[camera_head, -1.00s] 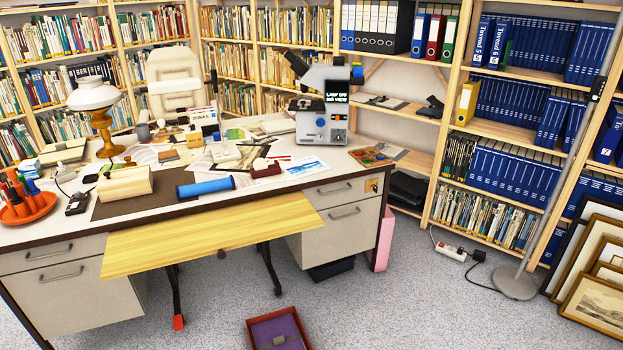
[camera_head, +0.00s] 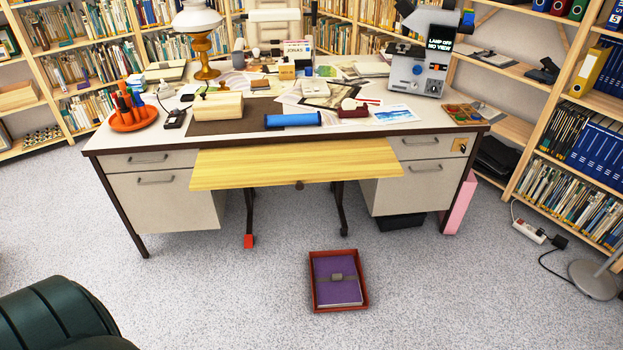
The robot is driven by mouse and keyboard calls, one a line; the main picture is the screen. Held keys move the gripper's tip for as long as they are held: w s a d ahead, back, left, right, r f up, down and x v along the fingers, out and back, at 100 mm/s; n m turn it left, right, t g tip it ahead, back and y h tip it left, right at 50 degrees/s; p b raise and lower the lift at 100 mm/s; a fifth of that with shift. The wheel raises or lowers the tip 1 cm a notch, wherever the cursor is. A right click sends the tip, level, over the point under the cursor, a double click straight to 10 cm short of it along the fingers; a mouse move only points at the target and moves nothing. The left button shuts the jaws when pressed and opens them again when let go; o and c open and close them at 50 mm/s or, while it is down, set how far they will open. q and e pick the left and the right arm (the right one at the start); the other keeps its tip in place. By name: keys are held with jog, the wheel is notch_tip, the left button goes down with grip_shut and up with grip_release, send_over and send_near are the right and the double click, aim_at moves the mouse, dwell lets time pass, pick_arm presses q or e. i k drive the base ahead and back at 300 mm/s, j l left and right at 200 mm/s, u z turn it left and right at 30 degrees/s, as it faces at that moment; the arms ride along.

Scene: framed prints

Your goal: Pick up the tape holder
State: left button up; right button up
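A small dark red object with a pale round part on top, which looks like the tape holder (camera_head: 352,110), sits on the desk (camera_head: 460,129) near its front edge, right of the middle. A blue roll (camera_head: 293,120) lies to its left and a blue-and-white picture sheet (camera_head: 395,114) lies to its right. Neither of my grippers is in view.
A pulled-out wooden board (camera_head: 290,168) juts from the desk's front. A red tray (camera_head: 315,290) with a purple book (camera_head: 337,278) lies on the floor before it. A dark green chair (camera_head: 60,318) is at the lower left. Open carpet surrounds the tray.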

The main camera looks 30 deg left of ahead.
aim_at(348, 110)
jog(key=i+j, duration=0.2)
jog(key=i, duration=0.25)
jog(key=i+j, duration=0.2)
jog(key=i, duration=0.25)
jog(key=i+j, duration=0.2)
jog(key=i, duration=0.25)
